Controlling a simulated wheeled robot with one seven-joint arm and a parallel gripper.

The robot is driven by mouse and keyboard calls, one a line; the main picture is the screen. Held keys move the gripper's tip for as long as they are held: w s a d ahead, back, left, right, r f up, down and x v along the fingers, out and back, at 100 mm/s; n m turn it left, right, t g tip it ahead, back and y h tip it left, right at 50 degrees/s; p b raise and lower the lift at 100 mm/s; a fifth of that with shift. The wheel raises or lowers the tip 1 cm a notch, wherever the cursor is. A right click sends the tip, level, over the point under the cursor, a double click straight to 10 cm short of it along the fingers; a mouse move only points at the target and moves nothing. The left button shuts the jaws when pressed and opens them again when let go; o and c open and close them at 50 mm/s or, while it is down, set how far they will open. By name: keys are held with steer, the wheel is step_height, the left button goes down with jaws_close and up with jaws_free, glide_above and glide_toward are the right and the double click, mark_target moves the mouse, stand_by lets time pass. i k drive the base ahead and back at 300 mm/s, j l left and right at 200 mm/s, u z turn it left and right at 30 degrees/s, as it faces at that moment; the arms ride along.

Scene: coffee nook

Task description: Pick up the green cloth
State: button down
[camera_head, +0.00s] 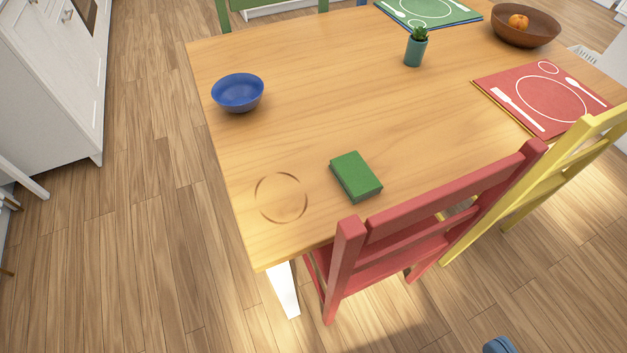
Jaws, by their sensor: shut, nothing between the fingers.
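The green cloth (356,176) looks like a thick, folded rectangular block. It lies flat on the wooden table (310,90), near the table's front edge. It is just right of a dark ring mark on the tabletop and behind the red chair's backrest. Nothing covers it. My gripper does not show in the head view, so where it is relative to the cloth cannot be seen.
A red chair (430,205) and a yellow chair (550,170) stand at the near side. A blue bowl (238,92), a potted plant (415,50), a red placemat (545,98) and a brown fruit bowl (525,30) are on the table. Floor is clear at left.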

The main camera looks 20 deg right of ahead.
mark_target(357, 179)
steer(key=i+l+u, duration=0.1)
steer(key=u, duration=0.25)
steer(key=i+l+u, duration=0.45)
steer(key=u, duration=0.25)
